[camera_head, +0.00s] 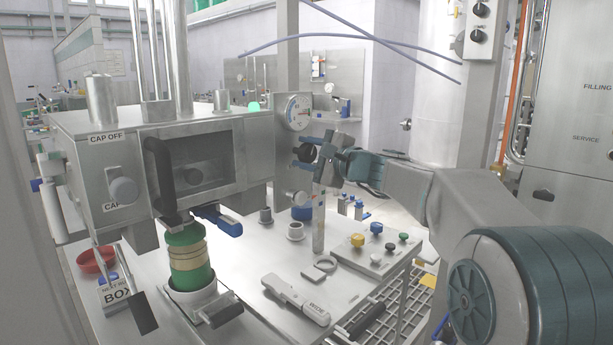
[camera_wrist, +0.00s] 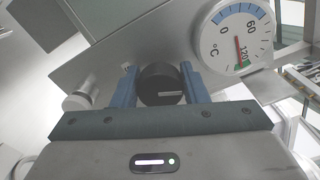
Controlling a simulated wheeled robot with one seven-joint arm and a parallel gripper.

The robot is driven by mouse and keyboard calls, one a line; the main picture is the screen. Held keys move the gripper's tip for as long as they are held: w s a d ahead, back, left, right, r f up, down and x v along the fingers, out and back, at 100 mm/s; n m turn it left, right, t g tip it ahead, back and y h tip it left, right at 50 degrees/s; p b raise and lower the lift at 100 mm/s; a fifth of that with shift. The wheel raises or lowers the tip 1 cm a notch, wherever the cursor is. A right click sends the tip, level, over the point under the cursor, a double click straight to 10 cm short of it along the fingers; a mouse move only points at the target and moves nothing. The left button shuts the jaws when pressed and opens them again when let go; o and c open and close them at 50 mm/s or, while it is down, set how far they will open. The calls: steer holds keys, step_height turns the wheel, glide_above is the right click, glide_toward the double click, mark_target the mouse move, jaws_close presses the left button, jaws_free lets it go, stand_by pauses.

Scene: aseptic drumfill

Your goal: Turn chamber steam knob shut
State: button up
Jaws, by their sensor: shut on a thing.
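The chamber steam knob, a round black knob (camera_wrist: 161,84) with a pale pointer line, sits on the metal side panel of the chamber (camera_head: 205,160), below a dial gauge. My gripper (camera_wrist: 158,88) has its two blue fingers on either side of the knob and is shut on it. The pointer line lies roughly level in the wrist view. In the head view the gripper (camera_head: 312,151) reaches the panel from the right, and the knob (camera_head: 306,153) is partly hidden by the fingers. The dial gauge (camera_wrist: 238,36) is marked in °C, its needle near the 120 end.
A white knob (camera_head: 300,198) sits lower on the same panel. A green drum (camera_head: 188,255) stands under the chamber. The worktop (camera_head: 255,262) holds a grey tool marked WIDE (camera_head: 296,298), a ring and a plate with several coloured knobs (camera_head: 375,245). A vertical metal post (camera_head: 319,215) stands close below the gripper.

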steer(key=n+b, duration=0.1)
steer(key=b, duration=0.1)
steer(key=n+b, duration=0.2)
steer(key=shift+f, duration=0.3)
steer(key=shift+r+n+b, duration=0.15)
steer(key=shift+n+b, duration=0.55)
steer(key=shift+b, duration=0.1)
steer(key=shift+r, duration=0.1)
steer(key=o, duration=0.9)
steer(key=shift+o, duration=0.2)
steer(key=v, duration=1.3)
steer(key=shift+s+d, duration=0.25)
steer(key=shift+s, duration=0.05)
